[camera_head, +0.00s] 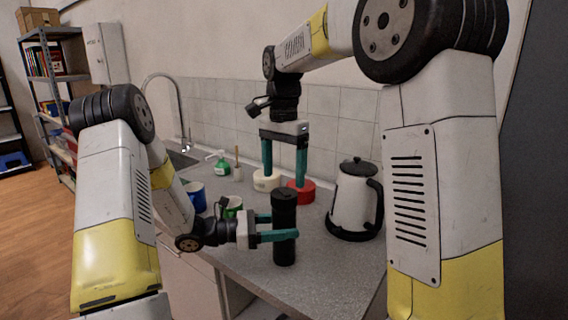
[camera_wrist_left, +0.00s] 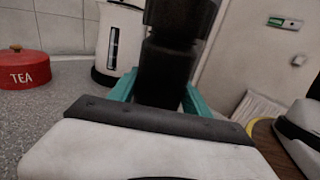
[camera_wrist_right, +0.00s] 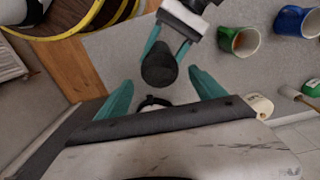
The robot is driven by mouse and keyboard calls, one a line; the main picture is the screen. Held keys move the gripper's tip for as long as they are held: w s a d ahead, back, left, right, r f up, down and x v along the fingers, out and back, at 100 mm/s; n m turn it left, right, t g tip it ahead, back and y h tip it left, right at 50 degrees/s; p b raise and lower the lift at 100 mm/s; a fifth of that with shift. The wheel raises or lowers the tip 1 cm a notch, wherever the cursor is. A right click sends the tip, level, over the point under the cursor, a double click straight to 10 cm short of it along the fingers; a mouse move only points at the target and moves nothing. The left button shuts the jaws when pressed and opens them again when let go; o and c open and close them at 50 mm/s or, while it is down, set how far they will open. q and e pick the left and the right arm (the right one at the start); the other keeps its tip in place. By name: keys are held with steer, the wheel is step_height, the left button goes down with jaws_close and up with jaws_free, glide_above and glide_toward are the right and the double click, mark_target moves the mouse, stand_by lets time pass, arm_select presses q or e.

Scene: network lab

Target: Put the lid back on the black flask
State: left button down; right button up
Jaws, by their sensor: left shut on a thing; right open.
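The black flask (camera_head: 284,246) is upright at the front of the counter, with my left gripper (camera_head: 281,229) shut around its middle. A wider black section, which looks like the lid (camera_head: 284,203), sits on its top; I cannot tell whether it is fully seated. The flask body also shows between the fingers in the left wrist view (camera_wrist_left: 168,75). I cannot tell whether its base touches the counter. My right gripper (camera_head: 284,170) is open and empty, pointing down, higher than the flask. In the right wrist view the flask's round top (camera_wrist_right: 159,70) shows beyond and between its fingers.
A white kettle (camera_head: 353,203) stands right of the flask. A red canister (camera_head: 302,192) and a cream canister (camera_head: 265,181) stand behind it. Green (camera_head: 233,207) and blue (camera_head: 196,196) mugs are to the left, with a soap bottle (camera_head: 222,166) near the sink. The front right counter is clear.

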mark_target(284, 192)
steer(key=n, duration=0.7)
steer(key=shift+r, duration=0.2)
steer(key=n, duration=0.7)
steer(key=shift+r, duration=0.25)
steer(key=n, duration=0.6)
steer(key=shift+d+r+n, duration=0.1)
steer(key=shift+r+n, duration=0.15)
steer(key=shift+n, duration=0.05)
steer(key=n, duration=0.6)
steer(key=shift+r+n, duration=0.3)
steer(key=shift+n, duration=0.1)
steer(key=shift+f, duration=4.05)
